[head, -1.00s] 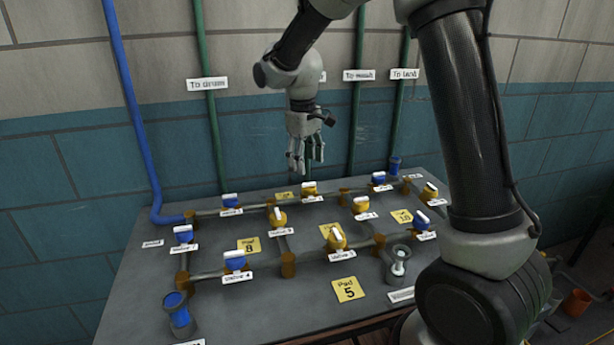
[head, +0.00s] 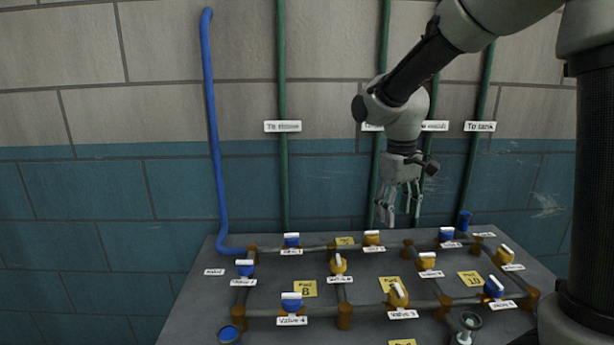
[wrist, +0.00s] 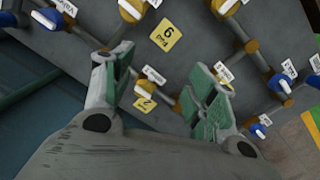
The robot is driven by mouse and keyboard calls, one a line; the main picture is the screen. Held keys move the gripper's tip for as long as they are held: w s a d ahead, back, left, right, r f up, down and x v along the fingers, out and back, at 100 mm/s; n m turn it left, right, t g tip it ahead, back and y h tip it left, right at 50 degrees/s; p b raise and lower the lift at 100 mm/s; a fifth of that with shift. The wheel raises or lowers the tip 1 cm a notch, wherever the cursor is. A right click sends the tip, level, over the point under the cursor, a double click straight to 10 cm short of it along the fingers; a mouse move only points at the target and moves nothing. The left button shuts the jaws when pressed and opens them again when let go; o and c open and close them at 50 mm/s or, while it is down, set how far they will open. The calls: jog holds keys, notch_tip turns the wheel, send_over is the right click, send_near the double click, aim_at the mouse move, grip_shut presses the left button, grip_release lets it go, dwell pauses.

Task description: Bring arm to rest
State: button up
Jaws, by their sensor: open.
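My gripper (head: 400,207) hangs from my arm with its fingers pointing down, above the back part of the grey table (head: 195,310). Its fingers are apart with nothing between them. In the wrist view my gripper (wrist: 160,98) shows two green-padded finger sets spread wide, with the table top (wrist: 185,60) beyond them. My arm is bent and raised at the right of the head view.
The table carries a pipe grid with blue valves (head: 291,303) and yellow valves (head: 398,295), plus yellow pad labels (head: 305,289). A blue pipe (head: 213,130) and green pipes (head: 283,180) run up the wall behind. A small cup (head: 468,325) stands at front right.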

jog(key=s+d+r+m+t, duration=0.2)
jog(key=s+d, duration=0.4)
jog(key=s, duration=0.4)
jog(key=s+d+r+m+t, duration=0.2)
jog(key=s+d+r, duration=0.3)
jog(key=s, duration=0.6)
jog(key=shift+d+r+m+t+y, duration=0.2)
jog(key=shift+d+m+t+y, duration=0.15)
jog(key=shift+d, duration=0.25)
jog(key=shift+s, duration=0.1)
